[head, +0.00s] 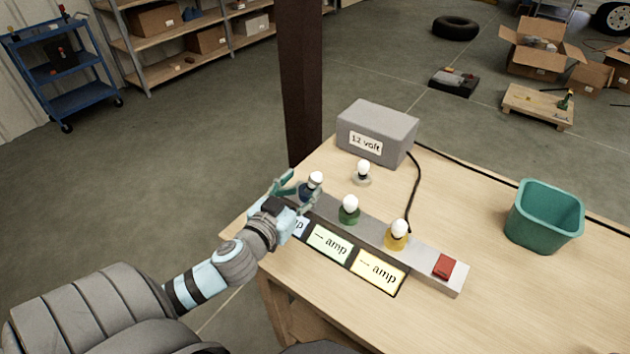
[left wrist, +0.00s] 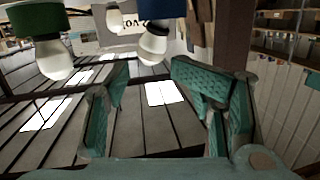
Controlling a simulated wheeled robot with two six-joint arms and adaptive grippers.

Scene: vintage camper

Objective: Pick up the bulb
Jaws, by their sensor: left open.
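A white bulb (head: 316,178) stands in a blue socket at the left end of the grey strip on the table. In the left wrist view, which looks upside down, the blue-socket bulb (left wrist: 153,48) hangs just beyond the gap between my fingertips. My left gripper (head: 298,191) is open beside this bulb, one finger on its far left, and holds nothing. Two more bulbs stand in a green socket (head: 349,215) and a yellow socket (head: 396,241). Another bulb (head: 364,167) sits on a small grey base behind the strip. My right gripper is not in view.
A grey 12 volt box (head: 377,134) stands at the back of the table, its black cable running to the strip. The strip carries a red switch (head: 444,266) and amp labels (head: 328,243). A green bin (head: 544,216) stands at right. A dark post (head: 301,90) rises behind the table.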

